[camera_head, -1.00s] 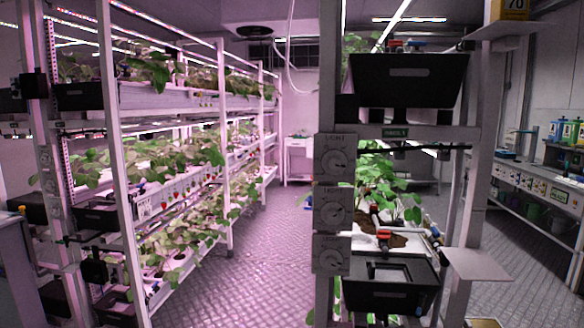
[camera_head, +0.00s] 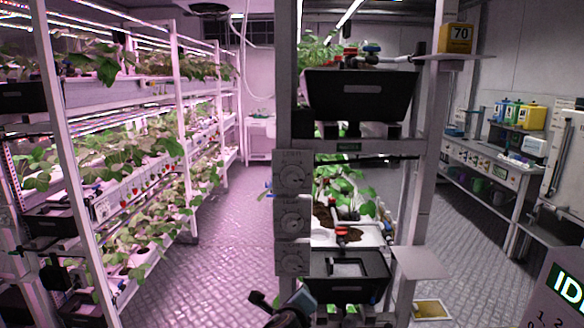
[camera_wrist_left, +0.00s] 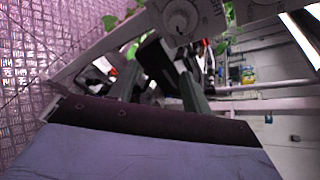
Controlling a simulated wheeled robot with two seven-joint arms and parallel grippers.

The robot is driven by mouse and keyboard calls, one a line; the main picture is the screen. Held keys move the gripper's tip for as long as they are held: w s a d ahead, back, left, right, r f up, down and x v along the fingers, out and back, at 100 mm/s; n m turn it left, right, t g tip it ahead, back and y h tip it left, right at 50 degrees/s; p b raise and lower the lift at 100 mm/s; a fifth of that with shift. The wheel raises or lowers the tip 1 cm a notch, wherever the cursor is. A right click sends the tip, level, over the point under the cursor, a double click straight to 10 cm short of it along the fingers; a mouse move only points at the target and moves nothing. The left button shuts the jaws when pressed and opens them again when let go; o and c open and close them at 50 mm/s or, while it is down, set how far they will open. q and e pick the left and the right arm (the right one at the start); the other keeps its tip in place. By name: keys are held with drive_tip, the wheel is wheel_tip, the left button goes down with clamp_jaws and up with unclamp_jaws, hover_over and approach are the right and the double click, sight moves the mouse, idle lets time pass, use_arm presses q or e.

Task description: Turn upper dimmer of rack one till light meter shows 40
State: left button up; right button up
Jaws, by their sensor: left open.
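Three grey dimmer plates with round dials are stacked on the near rack post in the head view. The upper dimmer (camera_head: 293,178) is above the middle one (camera_head: 293,222) and the lowest one (camera_head: 293,258). The yellow light meter (camera_head: 457,37) on a small shelf at upper right reads 70. My left gripper (camera_head: 280,302) is at the bottom of the head view, below the dimmers, open and empty. In the left wrist view its fingers (camera_wrist_left: 158,80) are apart, and a dial (camera_wrist_left: 181,18) shows above them; I cannot tell which. My right gripper is not seen.
Black tubs (camera_head: 360,95) and a lower tub (camera_head: 345,272) sit on the near rack right of the dimmers. A small grey shelf (camera_head: 420,263) juts out low. A grey panel (camera_head: 560,295) lettered "ID" fills the lower right corner. The left aisle floor (camera_head: 215,270) is clear.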

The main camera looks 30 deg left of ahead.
use_arm(q)
wheel_tip(320, 180, up, 18)
drive_tip(key=m+t+y+p, duration=0.3)
drive_tip(key=y, duration=0.1)
approach(292, 181)
drive_tip(key=shift+h, duration=0.4)
drive_tip(key=p+x, duration=0.2)
drive_tip(key=x, duration=0.6)
drive_tip(key=shift+w+a+r, duration=0.15)
drive_tip(key=shift+a+r, duration=0.05)
drive_tip(key=shift+a, duration=0.1)
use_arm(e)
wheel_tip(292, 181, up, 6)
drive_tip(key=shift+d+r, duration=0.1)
use_arm(q)
drive_tip(key=c, duration=1)
